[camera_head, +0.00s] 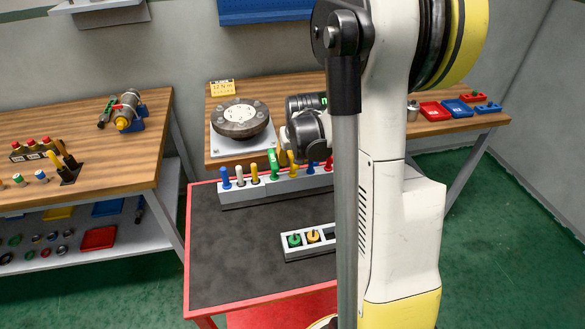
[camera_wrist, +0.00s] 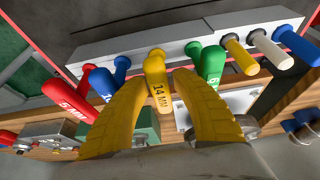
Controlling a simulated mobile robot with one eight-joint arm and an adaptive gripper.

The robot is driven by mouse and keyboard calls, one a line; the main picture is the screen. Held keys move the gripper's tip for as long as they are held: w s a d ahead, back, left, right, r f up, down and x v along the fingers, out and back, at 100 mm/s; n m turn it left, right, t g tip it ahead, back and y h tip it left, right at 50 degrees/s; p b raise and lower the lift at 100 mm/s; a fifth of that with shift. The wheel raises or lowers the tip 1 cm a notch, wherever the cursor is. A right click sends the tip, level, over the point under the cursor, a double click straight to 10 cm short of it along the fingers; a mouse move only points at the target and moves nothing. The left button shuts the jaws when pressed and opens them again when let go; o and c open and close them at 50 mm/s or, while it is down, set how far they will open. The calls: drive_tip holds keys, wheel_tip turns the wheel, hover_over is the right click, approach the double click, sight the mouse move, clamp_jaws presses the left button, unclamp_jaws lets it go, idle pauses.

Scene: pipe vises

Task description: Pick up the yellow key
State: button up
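The yellow key marked "14 MM" (camera_wrist: 157,85) stands in the grey rack (camera_wrist: 150,43), between a green key and a blue key in the wrist view. In the head view a yellow shape at the same place in the rack (camera_head: 240,198) shows below my wrist. My gripper (camera_wrist: 161,80) has its two yellow fingers on either side of the yellow key's handle. The fingers are apart, with a small gap visible on the right of the handle. Contact on the left side is unclear. The gripper's fingers are hard to make out in the head view.
Close neighbours are the green key (camera_wrist: 212,66), blue key (camera_wrist: 101,82) and red key (camera_wrist: 70,105). A smaller yellow-handled tool (camera_wrist: 241,56) stands in the same rack. A second rack (camera_head: 310,250) sits on the dark tabletop, whose left side is clear.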

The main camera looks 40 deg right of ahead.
clamp_jaws()
drive_tip(key=shift+r, duration=0.1)
wheel_tip(320, 180, up, 10)
drive_tip(key=p, duration=0.4)
idle(0.3)
